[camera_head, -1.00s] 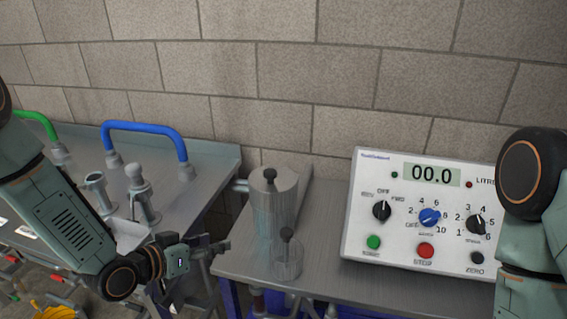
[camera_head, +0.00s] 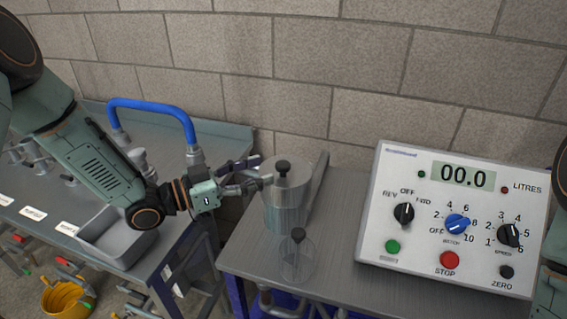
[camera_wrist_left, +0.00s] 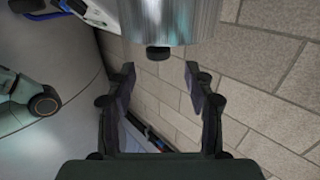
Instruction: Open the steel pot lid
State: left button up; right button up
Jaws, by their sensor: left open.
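The steel pot (camera_head: 284,212) stands on the right-hand metal bench, its lid (camera_head: 297,169) on top with a black knob (camera_head: 283,167). My left gripper (camera_head: 262,171) is open and empty, its fingers pointing right at lid height, just left of the knob. In the left wrist view the pot (camera_wrist_left: 172,18) hangs in from the top edge, and the knob (camera_wrist_left: 158,53) shows between and just beyond the open fingertips (camera_wrist_left: 160,69). I cannot tell whether a finger touches the lid. My right gripper is out of view.
A clear jar (camera_head: 297,262) with a black knob stands just in front of the pot. The control box (camera_head: 375,235), reading 00.0, stands to the right. A blue pipe handle (camera_head: 152,106) and grey tray (camera_head: 118,250) are on the left bench. A brick wall rises behind.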

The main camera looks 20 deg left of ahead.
aim_at(283, 163)
pick_arm(q)
jog(key=shift+b+x, duration=0.4)
jog(key=shift+x, duration=3)
jog(key=shift+s, duration=0.1)
jog(key=shift+a, duration=0.1)
jog(key=c, duration=0.3)
grip_shut()
